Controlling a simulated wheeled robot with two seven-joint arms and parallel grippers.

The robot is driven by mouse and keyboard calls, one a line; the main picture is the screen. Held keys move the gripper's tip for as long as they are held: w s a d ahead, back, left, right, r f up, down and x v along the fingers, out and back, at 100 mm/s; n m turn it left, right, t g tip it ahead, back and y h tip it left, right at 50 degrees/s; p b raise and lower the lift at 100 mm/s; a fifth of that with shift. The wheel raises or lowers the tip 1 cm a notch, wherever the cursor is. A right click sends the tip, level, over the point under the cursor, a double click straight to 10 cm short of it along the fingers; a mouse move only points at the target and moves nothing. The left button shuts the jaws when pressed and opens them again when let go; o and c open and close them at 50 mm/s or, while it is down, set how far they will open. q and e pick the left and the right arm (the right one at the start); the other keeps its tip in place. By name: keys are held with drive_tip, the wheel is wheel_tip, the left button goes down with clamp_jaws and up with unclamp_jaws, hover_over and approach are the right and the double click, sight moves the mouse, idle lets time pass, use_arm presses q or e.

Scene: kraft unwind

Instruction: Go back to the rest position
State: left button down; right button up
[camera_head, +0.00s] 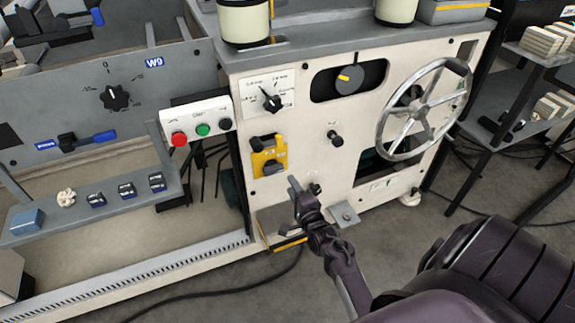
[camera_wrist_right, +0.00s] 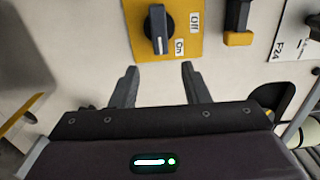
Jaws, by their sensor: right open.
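My right gripper (camera_head: 297,190) is in front of the cream machine panel (camera_head: 320,190), below a yellow switch plate (camera_head: 268,155). In the right wrist view its two fingers (camera_wrist_right: 160,88) are apart, with nothing between them. A dark rotary switch (camera_wrist_right: 158,28) on a yellow plate marked On and Off shows just beyond the fingertips, apart from them. Its pointer is near the On label. My left gripper is in neither view.
A spoked handwheel (camera_head: 418,112) sticks out at the panel's right. A button box (camera_head: 198,120) with red, green and black buttons is at the left. A shelf (camera_head: 100,205) holds small blocks. A dark cable (camera_head: 220,292) lies on the floor. Racks (camera_head: 530,125) stand at the right.

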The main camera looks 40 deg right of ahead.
drive_tip(key=s+a+f+n+g+y, duration=0.5)
drive_tip(key=s+a+f+n+g, duration=0.5)
drive_tip(key=a+n, duration=0.4)
drive_tip(key=s+a+f+n+g+p, duration=0.1)
drive_tip(key=s+a+f+n+g, duration=0.15)
drive_tip(key=s+a+n, duration=0.4)
drive_tip(key=s+a+f+n+g, duration=0.1)
drive_tip(key=s+n+g, duration=0.3)
drive_tip(key=s, duration=0.5)
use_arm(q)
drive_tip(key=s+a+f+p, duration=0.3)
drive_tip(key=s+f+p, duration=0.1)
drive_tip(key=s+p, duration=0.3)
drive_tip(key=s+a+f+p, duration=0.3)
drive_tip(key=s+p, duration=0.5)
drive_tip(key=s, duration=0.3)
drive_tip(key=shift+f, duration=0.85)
use_arm(e)
drive_tip(key=s+d+f, duration=0.2)
drive_tip(key=s+f, duration=0.2)
drive_tip(key=s, duration=0.5)
drive_tip(key=s+d+f+m, duration=0.1)
drive_tip(key=s+d+f, duration=0.2)
drive_tip(key=s, duration=0.6)
drive_tip(key=shift+d+f+h, duration=0.25)
drive_tip(key=shift+f+h, duration=0.05)
drive_tip(key=shift+f, duration=0.55)
